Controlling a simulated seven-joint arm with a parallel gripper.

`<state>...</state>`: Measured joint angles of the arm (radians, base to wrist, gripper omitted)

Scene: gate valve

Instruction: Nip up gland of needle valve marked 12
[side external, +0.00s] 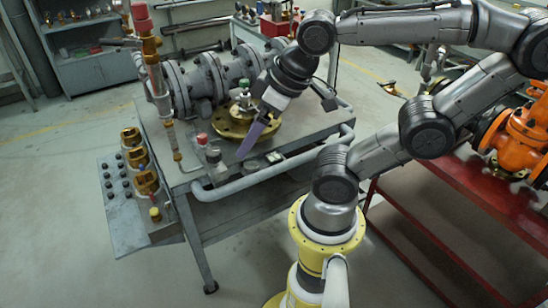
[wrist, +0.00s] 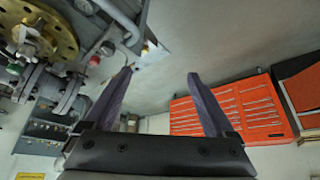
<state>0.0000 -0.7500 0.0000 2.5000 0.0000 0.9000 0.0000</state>
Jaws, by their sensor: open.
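My gripper (side external: 243,153) points down over the right part of the workbench, its purple fingers beside the round brass flange (side external: 230,128). In the wrist view my gripper (wrist: 160,73) is open, with nothing between its two fingers. The brass flange also shows at the upper left of the wrist view (wrist: 65,25). A green-topped fitting (side external: 244,88) stands on it in the side view. A red-capped fitting (side external: 202,140) stands on the bench left of my gripper. No number 12 is readable, so I cannot tell which fitting is the needle valve; its gland is not discernible.
A flanged grey pipe (side external: 190,82) runs along the back of the bench (side external: 190,165). A vertical pipe with a red top (side external: 150,55) rises at its left. A grey rail (side external: 270,172) edges the front. An orange valve (side external: 520,138) stands right.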

